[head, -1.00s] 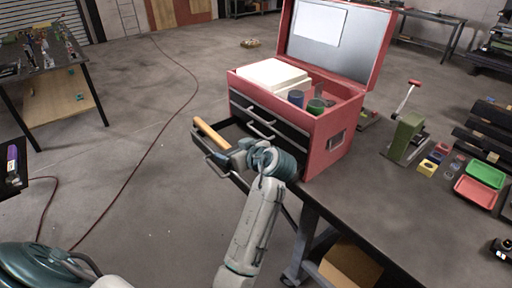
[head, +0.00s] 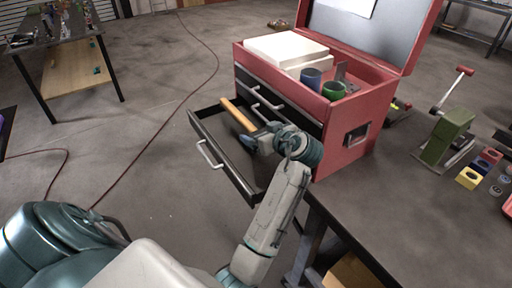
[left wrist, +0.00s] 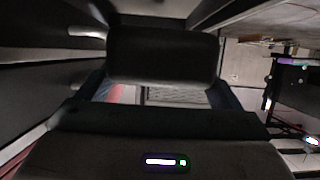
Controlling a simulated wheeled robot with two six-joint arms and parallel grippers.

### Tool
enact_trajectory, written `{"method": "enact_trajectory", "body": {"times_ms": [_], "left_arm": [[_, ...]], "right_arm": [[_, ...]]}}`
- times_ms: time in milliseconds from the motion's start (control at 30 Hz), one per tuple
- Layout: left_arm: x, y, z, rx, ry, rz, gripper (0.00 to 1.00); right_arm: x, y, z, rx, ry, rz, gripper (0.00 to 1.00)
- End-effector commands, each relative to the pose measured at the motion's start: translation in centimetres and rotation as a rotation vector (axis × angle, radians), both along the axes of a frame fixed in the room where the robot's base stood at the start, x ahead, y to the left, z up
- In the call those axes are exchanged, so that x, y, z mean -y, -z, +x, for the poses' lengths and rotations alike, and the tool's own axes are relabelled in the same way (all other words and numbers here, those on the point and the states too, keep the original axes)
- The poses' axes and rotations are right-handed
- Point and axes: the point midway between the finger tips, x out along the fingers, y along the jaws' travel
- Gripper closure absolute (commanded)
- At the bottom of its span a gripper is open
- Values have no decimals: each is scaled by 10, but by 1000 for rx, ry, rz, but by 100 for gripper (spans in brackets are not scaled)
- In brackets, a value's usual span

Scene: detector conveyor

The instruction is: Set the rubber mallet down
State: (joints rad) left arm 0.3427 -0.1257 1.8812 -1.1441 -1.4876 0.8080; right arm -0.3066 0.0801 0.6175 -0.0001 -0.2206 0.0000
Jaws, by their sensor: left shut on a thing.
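The rubber mallet shows its light wooden handle (head: 238,115) in the head view, pointing up and left over the open bottom drawer (head: 222,163) of the red tool chest. My left gripper (head: 262,139) is shut on the mallet near the drawer's inner side. In the left wrist view, the dark mallet head (left wrist: 162,55) fills the space in front of the gripper (left wrist: 160,92). I cannot tell whether the mallet touches the drawer floor. My right gripper is not in view.
The red tool chest (head: 346,135) stands on the dark workbench (head: 400,205) with its lid up; a white box (head: 286,48) and cups sit in its top. A green stand with a red-tipped lever (head: 446,137) is at right. The visible drawer floor looks clear.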

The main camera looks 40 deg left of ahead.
Motion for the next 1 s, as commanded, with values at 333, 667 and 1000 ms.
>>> {"method": "enact_trajectory", "body": {"times_ms": [333,667,1000], "left_arm": [[0,53,0,-3,0,2,50],[0,91,-1,-3,1,2,50],[0,100,-1,-1,0,-1,6]], "right_arm": [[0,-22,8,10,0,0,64],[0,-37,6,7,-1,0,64],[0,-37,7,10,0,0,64]]}}
